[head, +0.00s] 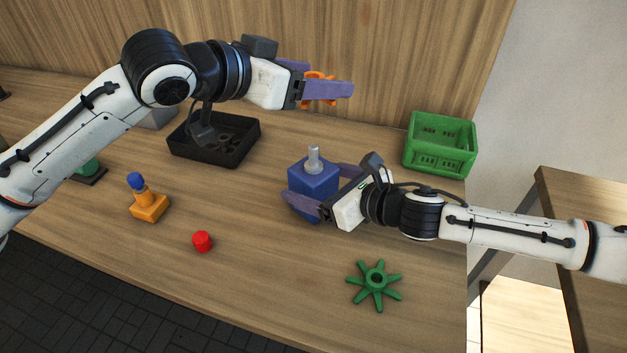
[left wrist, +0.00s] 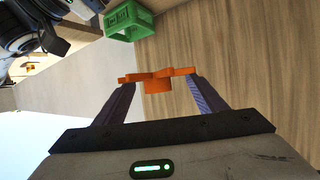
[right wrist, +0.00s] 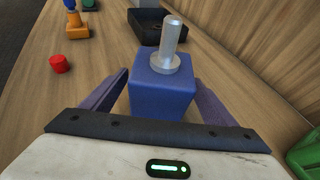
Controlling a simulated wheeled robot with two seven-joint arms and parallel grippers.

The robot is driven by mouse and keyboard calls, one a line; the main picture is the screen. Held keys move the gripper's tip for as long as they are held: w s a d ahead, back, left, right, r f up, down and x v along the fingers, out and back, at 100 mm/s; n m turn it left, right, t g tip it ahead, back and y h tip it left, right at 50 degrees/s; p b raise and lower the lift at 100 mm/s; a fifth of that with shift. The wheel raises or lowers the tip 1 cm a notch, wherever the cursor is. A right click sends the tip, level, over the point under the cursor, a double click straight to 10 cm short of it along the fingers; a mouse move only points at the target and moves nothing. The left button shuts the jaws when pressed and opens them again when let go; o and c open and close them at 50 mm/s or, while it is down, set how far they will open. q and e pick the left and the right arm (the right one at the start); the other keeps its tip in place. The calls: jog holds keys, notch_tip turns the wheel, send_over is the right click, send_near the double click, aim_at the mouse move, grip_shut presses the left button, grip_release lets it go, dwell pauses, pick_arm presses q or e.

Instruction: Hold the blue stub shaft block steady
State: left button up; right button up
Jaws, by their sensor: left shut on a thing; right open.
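The blue stub shaft block (head: 318,181) stands upright on the table, its silver shaft (head: 313,158) pointing up. My right gripper (head: 315,187) is open around the block, one finger on each side. In the right wrist view the block (right wrist: 161,95) sits between the two fingers (right wrist: 160,92), with gaps showing beside it. My left gripper (head: 325,84) is raised over the back of the table, shut on an orange part (head: 316,90). The left wrist view shows this orange part (left wrist: 158,80) held between the fingertips.
A black tray (head: 234,156) stands at the back left and a green crate (head: 439,146) at the back right. An orange block with a blue-topped post (head: 149,207), a red cylinder (head: 202,241) and a green spoked gear (head: 375,284) lie in front. The front middle is mostly clear.

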jog(key=shift+w+a, duration=0.1)
jog(key=c, duration=1.6)
pick_arm(q)
jog(key=shift+s+d+f+m+g+h, duration=0.1)
jog(key=shift+f+m+g+h, duration=0.3)
jog(key=shift+f, duration=0.55)
jog(key=shift+d+f+m+g+h, duration=0.1)
jog(key=shift+f+m+g+h, duration=0.1)
jog(key=shift+f+m+g, duration=0.5)
jog(key=shift+f, duration=0.2)
